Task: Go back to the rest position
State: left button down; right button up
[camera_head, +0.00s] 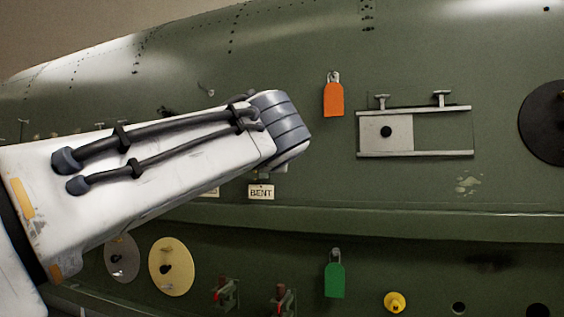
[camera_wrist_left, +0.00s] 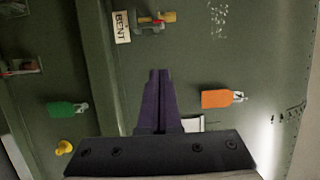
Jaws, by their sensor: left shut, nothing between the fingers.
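My left arm comes in from the left in the head view, a white link ending in a grey wrist joint in front of the green fuselage skin (camera_head: 440,50). Its gripper is hidden behind the arm there. In the left wrist view, my left gripper (camera_wrist_left: 158,75) has purple fingers close together, with nothing between them. The fingers point at the green skin, between a "BENT" tag (camera_wrist_left: 121,27) and an orange tag (camera_wrist_left: 216,99). I cannot tell how far the fingertips are from the skin. My right gripper is in neither view.
In the head view, an orange tag (camera_head: 334,98) hangs left of a railed plate (camera_head: 400,133). The "BENT" tag (camera_head: 261,192) is just below my wrist. A green tag (camera_head: 335,280), yellow knob (camera_head: 395,302), round discs (camera_head: 171,267) and red-tipped clamps (camera_head: 224,294) sit lower.

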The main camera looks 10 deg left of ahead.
pick_arm(q)
jog(key=shift+s, duration=0.2)
jog(key=shift+f, duration=0.1)
jog(key=s+d+f+n+g+h, duration=0.1)
jog(key=s+d+f+g, duration=0.15)
jog(key=f, duration=0.85)
jog(key=s+d+f+n+g+h, duration=0.1)
jog(key=s+d+f+g, duration=0.2)
jog(key=f, duration=0.8)
jog(key=s+d+f+n+g+h, duration=0.1)
jog(key=s+f+g, duration=0.25)
jog(key=f, duration=0.65)
jog(key=s+a+f+n+g, duration=0.2)
jog(key=s+f+n+g, duration=0.4)
jog(key=s+f, duration=1.3)
jog(key=s+g, duration=0.1)
jog(key=g, duration=0.1)
jog(key=shift+s+a+f+g+h, duration=0.25)
jog(key=shift+s+f+g+h, duration=0.05)
jog(key=shift+s+f+g, duration=0.1)
